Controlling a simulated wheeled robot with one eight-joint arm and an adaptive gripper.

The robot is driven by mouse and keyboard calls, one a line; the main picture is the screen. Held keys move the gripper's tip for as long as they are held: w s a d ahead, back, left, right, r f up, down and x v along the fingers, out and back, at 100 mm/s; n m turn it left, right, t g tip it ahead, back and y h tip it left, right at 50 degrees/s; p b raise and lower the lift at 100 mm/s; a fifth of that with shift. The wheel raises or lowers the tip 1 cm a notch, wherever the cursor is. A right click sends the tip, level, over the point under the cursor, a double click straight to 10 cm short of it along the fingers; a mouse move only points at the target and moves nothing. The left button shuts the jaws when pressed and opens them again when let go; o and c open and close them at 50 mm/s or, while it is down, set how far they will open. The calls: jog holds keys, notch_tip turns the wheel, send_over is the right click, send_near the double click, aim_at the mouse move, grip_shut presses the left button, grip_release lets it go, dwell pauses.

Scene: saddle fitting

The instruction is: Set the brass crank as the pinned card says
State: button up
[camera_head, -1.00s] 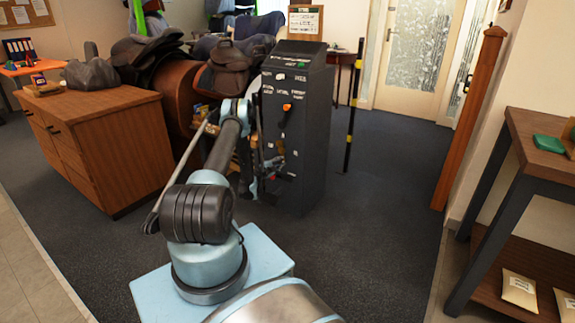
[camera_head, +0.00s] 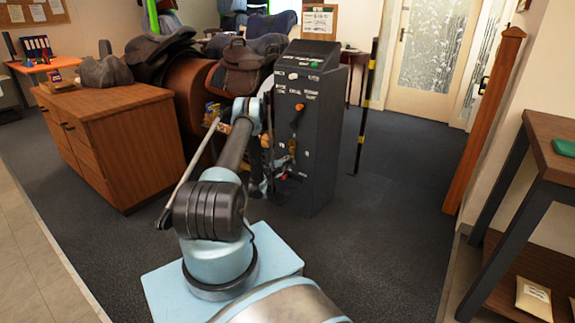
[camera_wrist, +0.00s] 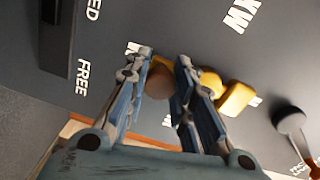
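The brass crank (camera_wrist: 237,98) is on the dark control cabinet (camera_head: 312,185). In the wrist view its yellow arm runs behind one finger towards a round brown knob (camera_wrist: 160,82). My gripper (camera_wrist: 163,60) has its two fingers on either side of this knob. The knob nearly fills the gap, but I cannot tell whether both fingers press on it. In the head view the crank (camera_head: 292,147) is small, and my gripper is low at the cabinet's front, largely hidden by my arm. A pinned card (camera_head: 319,20) is on a board behind the cabinet; its writing is too small to read.
A wooden cabinet (camera_head: 140,150) stands left, a striped post (camera_head: 367,100) right. A side table (camera_head: 550,160) is far right. Floor between is clear.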

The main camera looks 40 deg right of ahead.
jog(key=o, duration=0.4)
jog(key=shift+c, duration=0.2)
